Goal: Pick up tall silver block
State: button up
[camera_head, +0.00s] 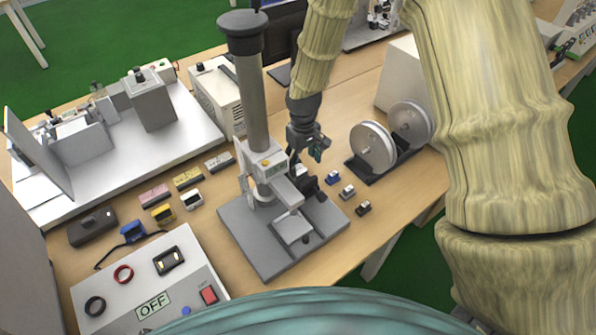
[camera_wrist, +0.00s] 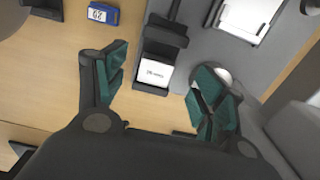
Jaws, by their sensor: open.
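No separate thing is plainly a tall silver block. A tall silver-grey box-shaped block (camera_head: 152,104) stands on the white platform at the left in the head view; I cannot tell if it is the one named. My gripper (camera_head: 307,160) is near the microscope-like stand (camera_head: 268,228), far to the right of that block. In the wrist view my gripper (camera_wrist: 160,92) is open, its green-padded fingers apart. A dark piece with a white labelled face (camera_wrist: 154,74) shows between them, with no visible contact. A rounded pale thing (camera_wrist: 223,76) is partly hidden behind the right finger.
Small blue (camera_head: 332,178), silver (camera_head: 347,192) and black (camera_head: 363,209) blocks lie right of the stand. A spool holder (camera_head: 372,148) stands beyond them. A control box (camera_head: 150,285) marked OFF is at front left. Several small coloured pieces lie left of the stand.

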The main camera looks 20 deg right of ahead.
aim_at(301, 173)
jog(key=shift+f, duration=0.75)
jog(key=shift+w+a+f+p, duration=0.1)
jog(key=shift+w+f+p, duration=0.1)
jog(key=shift+f+p, duration=0.4)
jog(key=shift+w+f+p, duration=0.15)
jog(key=shift+f+p, duration=0.3)
jog(key=shift+f, duration=0.15)
jog(key=shift+f+p, duration=0.35)
jog(key=shift+f, duration=0.95)
jog(key=c, duration=1.2)
